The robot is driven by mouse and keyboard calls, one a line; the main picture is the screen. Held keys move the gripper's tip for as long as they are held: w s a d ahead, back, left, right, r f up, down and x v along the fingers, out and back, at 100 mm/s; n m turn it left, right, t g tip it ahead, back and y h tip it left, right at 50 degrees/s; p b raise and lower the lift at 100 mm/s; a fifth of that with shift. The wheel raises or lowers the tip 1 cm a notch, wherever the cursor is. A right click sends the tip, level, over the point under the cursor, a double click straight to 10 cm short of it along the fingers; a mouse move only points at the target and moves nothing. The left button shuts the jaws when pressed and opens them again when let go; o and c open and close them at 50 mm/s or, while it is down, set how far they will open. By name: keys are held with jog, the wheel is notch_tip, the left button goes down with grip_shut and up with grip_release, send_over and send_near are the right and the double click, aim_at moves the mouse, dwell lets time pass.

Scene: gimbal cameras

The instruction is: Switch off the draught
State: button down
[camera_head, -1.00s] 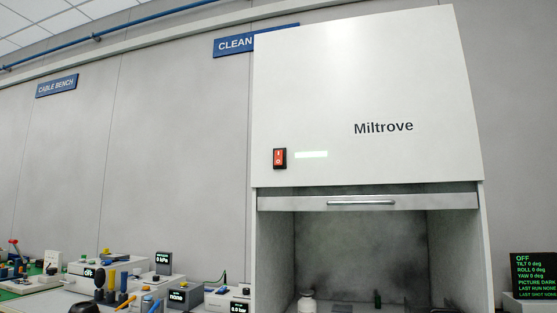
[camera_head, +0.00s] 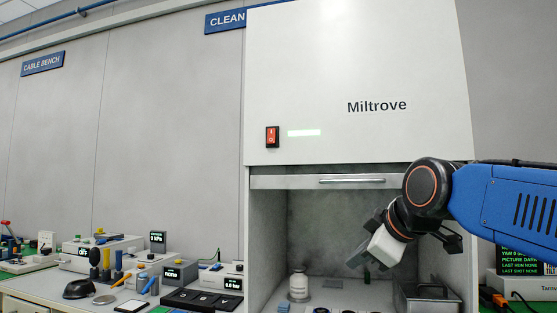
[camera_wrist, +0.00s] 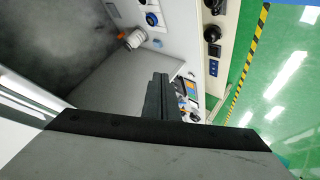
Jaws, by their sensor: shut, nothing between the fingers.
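A white cabinet hood (camera_head: 350,60) marked Miltrove has a red rocker switch (camera_head: 272,137) in a black frame on its front panel, marked I at the top and O at the bottom. The switch is not recognisable in the wrist view.
A raised sash with a handle (camera_head: 351,180) crosses the opening's top. A white bottle (camera_head: 299,287) and a metal box (camera_head: 428,300) stand inside the cabinet. A crowded bench (camera_head: 60,288) is at left.

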jog(key=w+a+r+n+t+y, duration=0.1)
jog(key=w+a+r+n, duration=0.1)
jog(key=r, duration=0.8)
jog(key=w+a+r+n+t+y, duration=0.1)
jog(key=a+r+n, duration=0.4)
jog(key=r, duration=0.5)
jog(key=w+a+r+n+t+y, duration=0.2)
jog(key=w+a+r, duration=0.3)
jog(key=r, duration=0.5)
jog(key=shift+a+r+n+y, duration=0.15)
jog(key=shift+r+n+y, duration=0.2)
jog(key=shift+n, duration=0.55)
send_near(271, 143)
jog(key=w+a, duration=0.3)
jog(key=shift+w+d+f, duration=0.15)
jog(key=shift+w+f, duration=0.25)
jog(key=shift+w, duration=0.4)
